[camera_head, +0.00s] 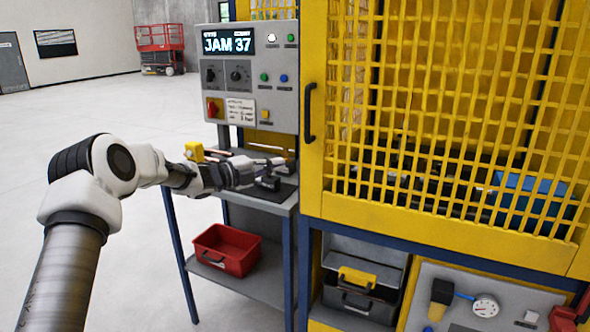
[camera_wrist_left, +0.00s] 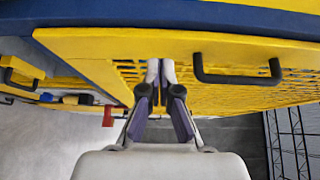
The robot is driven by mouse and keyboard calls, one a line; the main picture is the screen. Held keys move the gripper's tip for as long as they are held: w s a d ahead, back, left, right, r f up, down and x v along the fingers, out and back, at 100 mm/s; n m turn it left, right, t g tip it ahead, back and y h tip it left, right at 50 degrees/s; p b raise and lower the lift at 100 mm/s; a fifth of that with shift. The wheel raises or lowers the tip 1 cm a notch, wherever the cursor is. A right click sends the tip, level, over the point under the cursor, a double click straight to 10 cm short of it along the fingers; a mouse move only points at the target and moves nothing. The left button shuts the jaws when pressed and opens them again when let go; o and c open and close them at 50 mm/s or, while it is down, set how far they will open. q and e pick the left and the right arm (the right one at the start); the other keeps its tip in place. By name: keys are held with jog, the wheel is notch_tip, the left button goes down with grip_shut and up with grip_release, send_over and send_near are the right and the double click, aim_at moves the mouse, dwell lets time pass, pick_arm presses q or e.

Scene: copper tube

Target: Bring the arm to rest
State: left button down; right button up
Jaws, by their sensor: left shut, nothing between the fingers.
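My left arm comes in from the left in the head view, and its left gripper (camera_head: 278,171) is out over the small grey side table (camera_head: 262,192), in front of the yellow machine cage (camera_head: 314,60). The gripper is shut with nothing between its fingers. In the left wrist view the two fingers of the left gripper (camera_wrist_left: 161,72) lie side by side, in front of a yellow frame with mesh and a black handle (camera_wrist_left: 238,76). I cannot tell whether the fingertips touch anything. My right gripper is not in view.
A control panel reading "JAM 37" (camera_head: 228,42) stands behind the gripper. A black door handle (camera_head: 309,112) sticks out to its right. A red bin (camera_head: 226,250) is on the lower shelf. Open floor lies left, with a red lift (camera_head: 160,48) far back.

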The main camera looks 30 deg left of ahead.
pick_arm(q)
jog(key=s+d+f+n+g, duration=0.1)
jog(key=s+d+f+g, duration=0.15)
jog(key=d+f, duration=0.65)
jog(key=s+d+f+n+g, duration=0.1)
jog(key=s+d+f+g, duration=0.3)
jog(key=f, duration=0.9)
jog(key=s+d+f+n+g+y, duration=0.1)
jog(key=s+d+f+n, duration=0.4)
jog(key=f, duration=0.3)
jog(key=s+d+f+n+y, duration=0.1)
jog(key=s+d+f+n, duration=0.1)
jog(key=s+d+f, duration=0.4)
jog(key=s+f+n+g+y, duration=0.1)
jog(key=s+f+n, duration=0.25)
jog(key=s, duration=0.35)
jog(key=s+f+n+g+y, duration=0.1)
jog(key=s+f+n+g, duration=0.1)
jog(key=s+f, duration=0.4)
jog(key=s+a+n+g+y, duration=0.2)
jog(key=s+n, duration=0.3)
jog(key=s, duration=0.5)
jog(key=s+a+n+g+y, duration=0.3)
jog(key=s+a+n, duration=0.1)
jog(key=s, duration=0.7)
jog(key=shift+a+r+n, duration=0.2)
jog(key=shift+n, duration=0.45)
